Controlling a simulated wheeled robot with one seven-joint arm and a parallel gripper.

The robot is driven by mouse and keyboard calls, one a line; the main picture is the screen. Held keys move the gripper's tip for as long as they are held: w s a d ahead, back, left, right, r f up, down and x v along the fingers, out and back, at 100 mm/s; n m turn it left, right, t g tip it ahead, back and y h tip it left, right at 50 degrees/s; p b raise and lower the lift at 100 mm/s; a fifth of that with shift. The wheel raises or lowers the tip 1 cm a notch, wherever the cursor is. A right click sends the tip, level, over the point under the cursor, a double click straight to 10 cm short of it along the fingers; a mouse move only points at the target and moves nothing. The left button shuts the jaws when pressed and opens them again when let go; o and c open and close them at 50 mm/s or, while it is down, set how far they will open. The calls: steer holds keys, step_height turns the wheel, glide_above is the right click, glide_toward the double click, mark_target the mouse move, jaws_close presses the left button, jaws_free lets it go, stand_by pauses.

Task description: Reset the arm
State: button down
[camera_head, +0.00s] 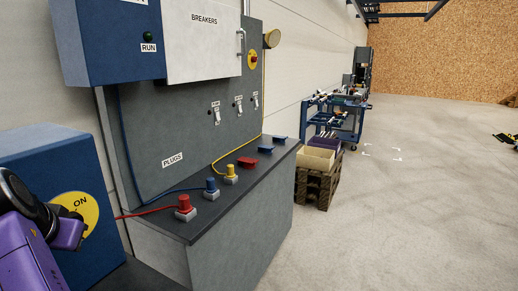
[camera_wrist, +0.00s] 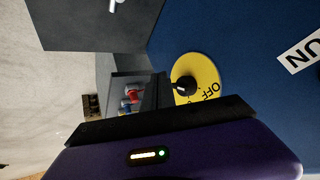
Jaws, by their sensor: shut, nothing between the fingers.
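My gripper is at the lower left of the head view, beside a blue box (camera_head: 60,165) with a yellow disc (camera_head: 88,214) marked ON. The purple wrist part covers some of the disc. In the wrist view my gripper (camera_wrist: 162,92) is shut and empty, its dark fingers beside the yellow disc (camera_wrist: 205,70), where OFF can be read. A black knob (camera_wrist: 186,85) stands at the disc's middle. I cannot tell whether the fingers touch the knob.
A grey bench (camera_head: 240,180) with red, blue and yellow plugs and a breaker panel (camera_head: 205,40) stand close on the right. A pallet with a box (camera_head: 318,160) and a blue cart (camera_head: 340,120) are farther off. The concrete floor on the right is open.

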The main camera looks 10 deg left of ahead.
steer(key=w+d+f+n+t+y, duration=0.35)
steer(key=d+f+y, duration=0.25)
steer(key=d+f, duration=0.4)
steer(key=s+d+f+m+t, duration=0.1)
steer(key=s+d+f+t, duration=0.15)
steer(key=d, duration=0.85)
steer(key=s+d+f+t, duration=0.15)
steer(key=d+f, duration=0.25)
steer(key=d, duration=0.7)
steer(key=s+d+r+m+t+h, duration=0.1)
steer(key=s+d+h, duration=0.1)
steer(key=s+d, duration=0.55)
steer(key=s+d+m+t+h, duration=0.15)
steer(key=s+d, duration=0.25)
steer(key=d, duration=0.6)
steer(key=s+d+r+m+t+h, duration=0.1)
steer(key=s+d+h, duration=0.3)
steer(key=d, duration=0.5)
steer(key=s+d+f+m+g+h, duration=0.1)
steer(key=s+d, duration=0.3)
steer(key=s, duration=0.3)
steer(key=s+d+f+m+g+h, duration=0.1)
steer(key=s+d+h, duration=0.1)
steer(key=s+d, duration=0.2)
steer(key=s, duration=0.3)
steer(key=shift+s+f+g, duration=0.15)
steer(key=shift+f+g, duration=0.1)
steer(key=shift+g, duration=0.15)
steer(key=shift+h, duration=0.25)
